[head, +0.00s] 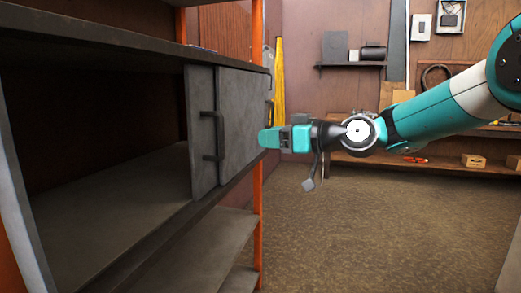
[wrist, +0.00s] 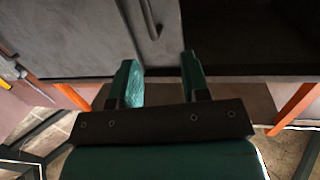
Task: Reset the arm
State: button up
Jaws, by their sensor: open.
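My gripper (head: 270,138) is stretched out to the left in the head view, level with the right part of the grey sliding door. In the wrist view its two teal fingers (wrist: 160,82) stand apart with nothing between them. The grey cabinet door (head: 238,115) has a dark bar handle (head: 212,136). The handle also shows in the wrist view (wrist: 150,18), beyond the fingers and apart from them. My teal and white arm reaches in from the right of the head view.
The cabinet (head: 110,215) stands open on its left side, and the visible compartment is empty. Orange posts (head: 258,225) hold it up. A low wooden shelf (head: 440,167) with small items runs along the back wall. The brown floor (head: 370,235) in the middle is clear.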

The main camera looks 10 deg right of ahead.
jog(key=s+a+m+g+h+p, duration=0.15)
jog(key=s+g+h+p, duration=0.4)
jog(key=s, duration=1.15)
jog(key=s+d+f+m+g+h+p, duration=0.1)
jog(key=s+d, duration=0.3)
jog(key=s, duration=0.5)
jog(key=s+d+f+m+g+h+p, duration=0.1)
jog(key=s+d+f+g+h+p, duration=0.1)
jog(key=s, duration=0.7)
jog(key=shift+s+d+f+m+g+h+p, duration=0.3)
jog(key=shift+d+f+h+p, duration=0.25)
jog(key=shift+d+f+h, duration=0.25)
